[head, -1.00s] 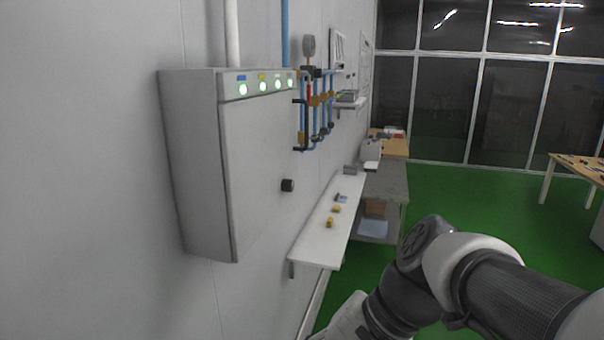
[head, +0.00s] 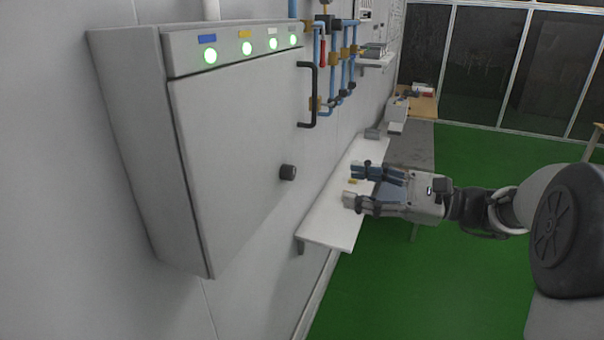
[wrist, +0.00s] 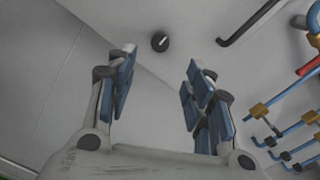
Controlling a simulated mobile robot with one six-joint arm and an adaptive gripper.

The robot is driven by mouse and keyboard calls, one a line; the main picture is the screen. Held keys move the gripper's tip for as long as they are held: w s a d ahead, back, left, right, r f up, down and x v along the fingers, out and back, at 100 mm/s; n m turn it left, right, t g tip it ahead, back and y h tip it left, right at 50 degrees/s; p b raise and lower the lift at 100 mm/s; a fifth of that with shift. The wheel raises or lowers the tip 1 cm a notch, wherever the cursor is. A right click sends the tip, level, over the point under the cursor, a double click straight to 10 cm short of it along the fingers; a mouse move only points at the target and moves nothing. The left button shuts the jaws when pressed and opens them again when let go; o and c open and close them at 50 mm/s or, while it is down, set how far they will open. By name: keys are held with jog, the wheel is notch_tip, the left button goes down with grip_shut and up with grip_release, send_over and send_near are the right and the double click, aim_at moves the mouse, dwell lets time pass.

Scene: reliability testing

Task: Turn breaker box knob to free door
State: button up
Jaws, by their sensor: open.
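The grey breaker box (head: 230,150) hangs on the wall at the left in the head view, its door closed. A black round knob (head: 288,172) sits on the door's right side. The knob (wrist: 160,41) also shows in the wrist view, beyond the fingertips and nearer the left finger, with a light mark on its face. A black bar handle (head: 308,95) is on the door's right edge above the knob. My gripper (head: 357,187) is open and empty, its blue-padded fingers pointing toward the box. It is to the right of the knob and apart from it.
A white wall shelf (head: 330,222) with small items lies behind and below my gripper. Blue pipes with yellow fittings (head: 335,55) are on the wall right of the box. Green floor (head: 400,290) is clear below.

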aim_at(294, 173)
jog(key=x, duration=1.2)
jog(key=shift+w+a+f, duration=0.1)
jog(key=shift+w+a, duration=0.15)
jog(key=shift+c, duration=0.5)
jog(key=c, duration=1)
